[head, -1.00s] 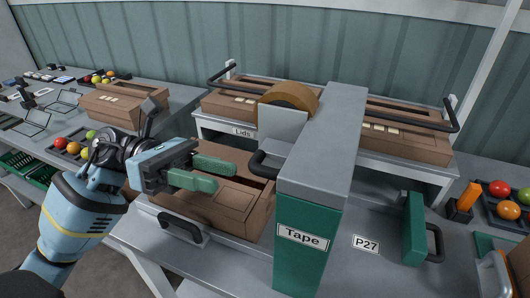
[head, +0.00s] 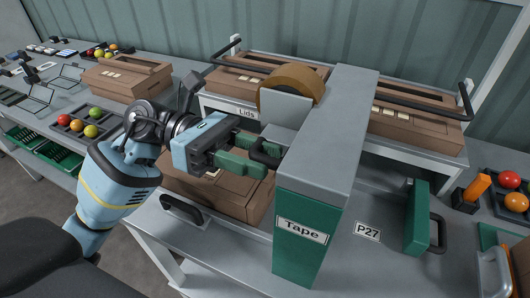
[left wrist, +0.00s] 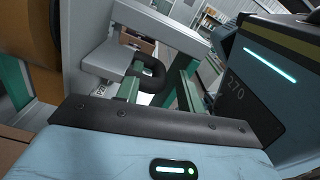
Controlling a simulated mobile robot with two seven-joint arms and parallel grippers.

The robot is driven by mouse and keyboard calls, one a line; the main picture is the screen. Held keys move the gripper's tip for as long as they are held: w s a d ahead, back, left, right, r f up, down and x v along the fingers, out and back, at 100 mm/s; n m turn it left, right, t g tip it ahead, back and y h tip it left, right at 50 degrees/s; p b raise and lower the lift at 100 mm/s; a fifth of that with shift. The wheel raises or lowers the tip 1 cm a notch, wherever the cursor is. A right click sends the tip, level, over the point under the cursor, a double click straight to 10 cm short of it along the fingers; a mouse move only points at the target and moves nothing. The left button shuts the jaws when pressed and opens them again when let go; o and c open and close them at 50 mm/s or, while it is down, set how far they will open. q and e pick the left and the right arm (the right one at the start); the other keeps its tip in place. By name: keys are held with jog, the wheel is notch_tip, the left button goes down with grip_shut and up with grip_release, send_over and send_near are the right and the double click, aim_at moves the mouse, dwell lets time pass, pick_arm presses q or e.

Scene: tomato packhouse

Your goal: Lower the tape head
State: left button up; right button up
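The tape machine has a green column labelled Tape (head: 301,232) with a grey arm (head: 325,130) on top. Its grey tape head (head: 287,112) carries a brown tape roll (head: 297,80) and a black loop handle (head: 266,152). My left gripper (head: 256,158) is open, its green fingers at the handle, one on each side. In the left wrist view the handle (left wrist: 153,72) shows between the spread fingers (left wrist: 152,88); contact is unclear. A closed carton (head: 222,188) lies beneath my left gripper. My right gripper is not in view.
Lid cartons (head: 415,133) stand on the raised shelf behind. A green plate with a black handle (head: 417,218) is right of the column. Tomato trays (head: 510,195) sit at far right; another carton (head: 126,78) is at back left.

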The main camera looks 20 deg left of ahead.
pick_arm(q)
jog(key=shift+d, duration=0.9)
jog(key=shift+c, duration=0.4)
grip_shut()
